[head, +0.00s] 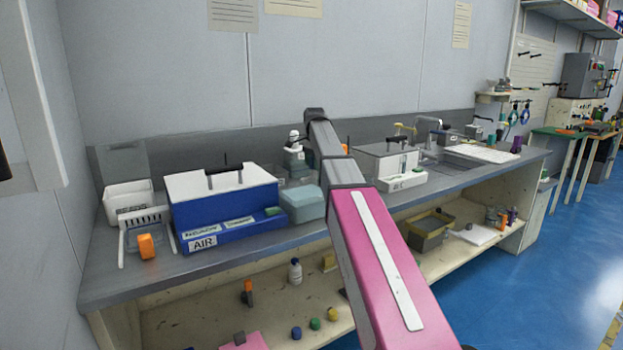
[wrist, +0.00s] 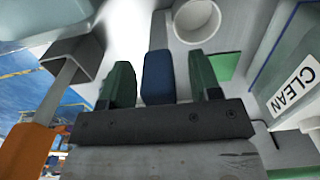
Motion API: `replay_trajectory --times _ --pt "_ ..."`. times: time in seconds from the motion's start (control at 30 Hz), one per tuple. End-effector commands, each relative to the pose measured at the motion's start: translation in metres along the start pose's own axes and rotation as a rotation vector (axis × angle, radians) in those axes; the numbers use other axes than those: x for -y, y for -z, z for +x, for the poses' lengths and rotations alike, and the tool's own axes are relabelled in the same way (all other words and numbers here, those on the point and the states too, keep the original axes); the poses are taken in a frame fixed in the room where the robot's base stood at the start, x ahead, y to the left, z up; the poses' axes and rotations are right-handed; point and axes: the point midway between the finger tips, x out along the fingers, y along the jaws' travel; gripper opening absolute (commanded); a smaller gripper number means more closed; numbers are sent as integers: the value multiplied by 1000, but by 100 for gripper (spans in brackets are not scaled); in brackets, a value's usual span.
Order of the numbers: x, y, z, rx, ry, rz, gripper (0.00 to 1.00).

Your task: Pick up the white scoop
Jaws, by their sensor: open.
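I cannot pick out the white scoop for certain in either view. In the wrist view a white round, cup-like thing (wrist: 197,20) lies beyond the fingertips, towards the top; I cannot tell whether it is part of the scoop. My gripper (wrist: 160,62) is open, with its two dark green fingers apart. A dark blue block-like shape (wrist: 157,80) shows between the fingers; I cannot tell whether it lies between them or behind. In the head view my pink and grey arm reaches over the bench, and the gripper is hidden.
On the grey bench (head: 110,280) stand a blue box (head: 225,215) marked AIR, a white bin (head: 127,197) and a white box (head: 385,165). An orange-handled tool (wrist: 28,150) and a container labelled CLEAN (wrist: 297,90) are close beside my gripper.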

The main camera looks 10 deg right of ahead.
Motion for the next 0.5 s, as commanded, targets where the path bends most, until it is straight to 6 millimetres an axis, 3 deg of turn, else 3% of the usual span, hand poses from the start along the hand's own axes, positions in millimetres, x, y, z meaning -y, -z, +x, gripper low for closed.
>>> replay_trajectory --times 0.17,0.3,0.33,0.5 --pt "0 0 0 0 1 0 54" --pt "0 0 0 0 1 0 9" --pt "0 0 0 0 1 0 4" --pt "0 0 -1 0 1 0 4"
